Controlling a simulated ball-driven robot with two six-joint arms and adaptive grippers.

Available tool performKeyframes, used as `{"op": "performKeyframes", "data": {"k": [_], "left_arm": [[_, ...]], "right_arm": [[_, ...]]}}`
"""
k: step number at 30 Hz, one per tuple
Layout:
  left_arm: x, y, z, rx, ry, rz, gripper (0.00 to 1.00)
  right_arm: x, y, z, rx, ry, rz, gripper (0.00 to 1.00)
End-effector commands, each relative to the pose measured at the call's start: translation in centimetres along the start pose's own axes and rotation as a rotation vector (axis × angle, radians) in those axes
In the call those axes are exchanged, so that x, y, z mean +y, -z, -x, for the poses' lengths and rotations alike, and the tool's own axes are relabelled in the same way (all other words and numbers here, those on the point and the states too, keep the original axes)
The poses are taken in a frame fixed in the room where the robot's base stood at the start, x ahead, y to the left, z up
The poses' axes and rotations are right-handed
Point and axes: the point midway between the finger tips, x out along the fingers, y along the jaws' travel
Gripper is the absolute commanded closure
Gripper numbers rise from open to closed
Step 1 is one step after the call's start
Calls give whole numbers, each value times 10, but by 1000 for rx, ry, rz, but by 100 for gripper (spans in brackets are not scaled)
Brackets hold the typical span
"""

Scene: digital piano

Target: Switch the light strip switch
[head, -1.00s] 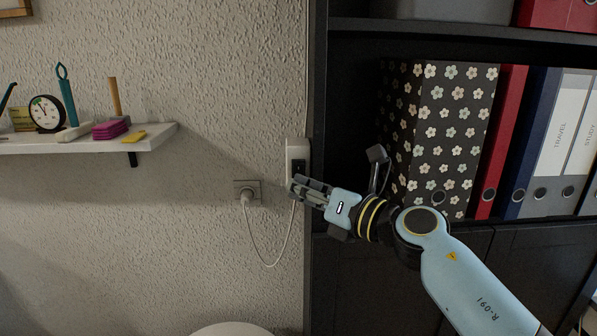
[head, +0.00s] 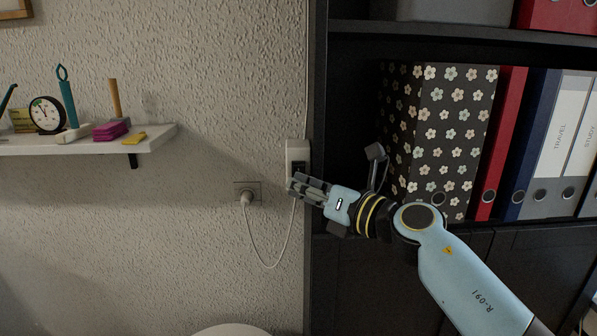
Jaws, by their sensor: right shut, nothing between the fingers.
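The light strip switch (head: 298,152) is a pale upright box with a dark rocker, fixed at the edge of the black shelf unit beside the wall. My right gripper (head: 294,185) is shut and empty. Its fingertips are in front of the lower part of the box and hide it. The upper end of the dark rocker shows just above the fingers. I cannot tell whether the fingertips touch the switch. My left gripper is not in view.
A wall socket (head: 247,193) with a plug and hanging white cable is to the left. A white wall shelf (head: 90,143) holds small items. The black shelf unit (head: 319,100) holds a flowered box file (head: 445,130) and several binders, close to my right arm.

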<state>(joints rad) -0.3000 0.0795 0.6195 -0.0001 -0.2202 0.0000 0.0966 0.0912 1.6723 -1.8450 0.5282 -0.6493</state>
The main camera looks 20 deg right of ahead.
Motion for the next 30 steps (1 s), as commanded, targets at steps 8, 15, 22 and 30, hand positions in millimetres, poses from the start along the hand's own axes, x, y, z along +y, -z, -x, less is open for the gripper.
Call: {"op": "performKeyframes", "data": {"k": [8, 15, 22, 30], "left_arm": [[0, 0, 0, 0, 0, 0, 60], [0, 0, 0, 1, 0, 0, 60], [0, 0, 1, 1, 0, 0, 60], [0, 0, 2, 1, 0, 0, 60]], "right_arm": [[0, 0, 0, 0, 0, 0, 100], [0, 0, 0, 0, 0, 0, 100], [-3, -4, -5, 0, 0, 0, 100], [-4, -5, -6, 0, 0, 0, 100]]}}
